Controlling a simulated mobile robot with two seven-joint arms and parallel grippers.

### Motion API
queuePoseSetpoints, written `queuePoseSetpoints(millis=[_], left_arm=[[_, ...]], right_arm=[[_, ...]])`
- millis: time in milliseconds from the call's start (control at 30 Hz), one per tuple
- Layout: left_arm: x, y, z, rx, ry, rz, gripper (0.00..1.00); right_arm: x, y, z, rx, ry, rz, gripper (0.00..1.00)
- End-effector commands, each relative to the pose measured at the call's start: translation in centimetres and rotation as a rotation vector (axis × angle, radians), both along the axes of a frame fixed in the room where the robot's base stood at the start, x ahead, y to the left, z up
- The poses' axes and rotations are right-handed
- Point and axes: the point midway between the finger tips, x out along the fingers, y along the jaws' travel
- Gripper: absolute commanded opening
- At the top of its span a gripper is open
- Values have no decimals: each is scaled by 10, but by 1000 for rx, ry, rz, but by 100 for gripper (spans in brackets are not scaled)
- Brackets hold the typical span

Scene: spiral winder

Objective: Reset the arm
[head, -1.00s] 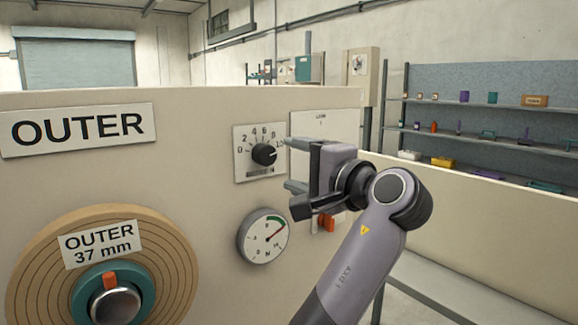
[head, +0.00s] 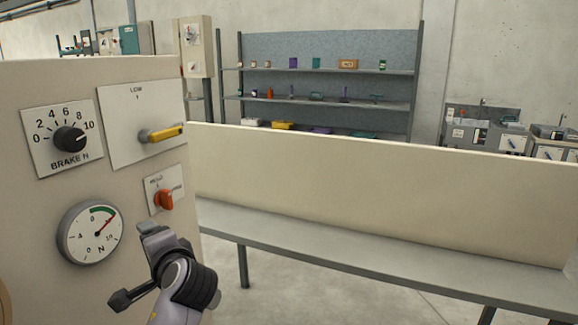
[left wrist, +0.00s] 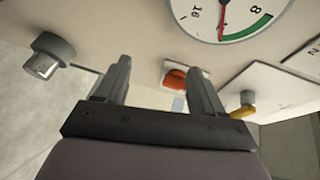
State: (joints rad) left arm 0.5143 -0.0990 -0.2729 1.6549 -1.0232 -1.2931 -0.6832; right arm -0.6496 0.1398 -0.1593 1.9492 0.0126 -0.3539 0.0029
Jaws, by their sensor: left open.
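My left gripper (head: 138,262) is in front of the control panel, below the orange knob (head: 165,200) and right of the gauge (head: 91,233) in the head view. In the left wrist view its two fingers (left wrist: 160,68) are apart with nothing between them. The orange knob (left wrist: 175,79) shows beyond and between the fingers there, with no visible contact. The yellow-handled lever (head: 165,132) sits on the plate marked LOW and points right; it also shows in the left wrist view (left wrist: 243,112). My right gripper is in neither view.
The brake dial (head: 69,138) is left of the lever. A low cream wall (head: 380,190) with a grey ledge (head: 370,255) runs right of the panel. A shelf rack (head: 320,88) stands behind. A round metal knob (left wrist: 42,65) shows left in the wrist view.

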Motion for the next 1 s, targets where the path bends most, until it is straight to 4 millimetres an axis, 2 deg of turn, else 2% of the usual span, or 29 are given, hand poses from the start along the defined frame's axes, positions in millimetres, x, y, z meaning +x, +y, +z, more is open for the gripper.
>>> queuePoseSetpoints(millis=[33,200,367,500,700,900,1000], left_arm=[[-5,-1,-32,-45,17,-42,69],[-29,-14,-122,-247,38,-172,69],[-69,-28,-195,-473,48,-251,69],[-115,-40,-245,-687,48,-285,69],[-191,-53,-295,-1010,30,-265,69],[-255,-60,-315,-1276,-8,-194,69],[-273,-60,-317,-1356,-27,-165,69]], right_arm=[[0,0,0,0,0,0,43],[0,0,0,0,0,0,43],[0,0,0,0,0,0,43],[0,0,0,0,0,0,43],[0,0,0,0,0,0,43],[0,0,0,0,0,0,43],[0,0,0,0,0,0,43]])
